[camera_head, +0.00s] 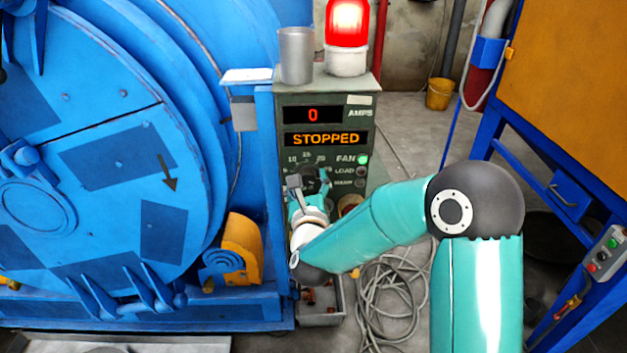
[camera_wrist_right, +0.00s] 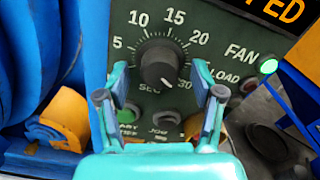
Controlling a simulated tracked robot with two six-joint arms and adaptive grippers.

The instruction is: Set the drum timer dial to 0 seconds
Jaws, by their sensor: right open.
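The drum timer dial (camera_wrist_right: 160,66) is a dark round knob on the grey-green control panel (camera_head: 328,105), with seconds marks from 5 to 30 around it. In the right wrist view its white pointer mark points down and right, toward the 30. My right gripper (camera_wrist_right: 160,84) is open, with one finger on each side of the knob, apparently clear of it. In the head view the right gripper (camera_head: 309,186) is in front of the panel's lower part and hides most of the dial. My left gripper is not in view.
The panel displays read 0 amps and STOPPED; the green FAN light (camera_wrist_right: 268,66) is lit. Buttons sit just below the dial. A red beacon (camera_head: 347,22) and grey cup (camera_head: 296,56) stand on top. The blue drum (camera_head: 100,150) is close on the left. Cable coils lie on the floor.

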